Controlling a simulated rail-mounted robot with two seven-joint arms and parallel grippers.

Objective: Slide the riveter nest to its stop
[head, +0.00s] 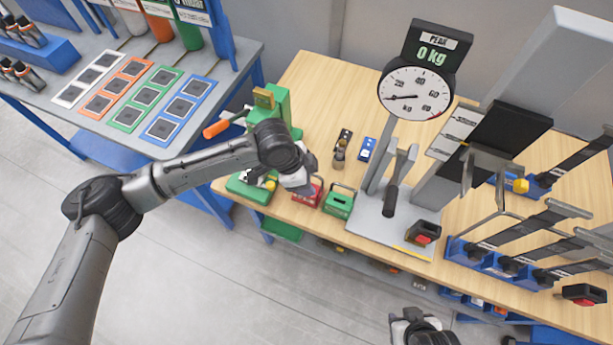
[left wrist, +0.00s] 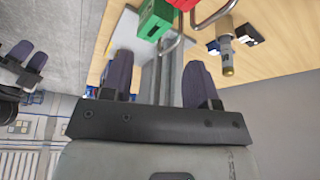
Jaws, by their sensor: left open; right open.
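The green riveter (head: 281,103) stands at the left end of the wooden bench, with an orange-ended lever (head: 216,129). Its green base (head: 247,191) carries small dark and metal parts and a yellow knob (head: 270,185); I cannot tell which part is the nest. My left arm hides much of the riveter's middle. My left gripper (head: 297,181) is just right of the base, its fingertips unclear in the head view. In the left wrist view it is open and empty (left wrist: 160,82). My right gripper (head: 409,326) is open at the bottom edge, apart from the bench.
A red box (head: 308,193) and a green handled box (head: 339,201) stand close right of my left gripper. A dial gauge stand (head: 415,95) and blue racks (head: 490,258) occupy the bench's right. Coloured mats (head: 180,108) lie on the left table.

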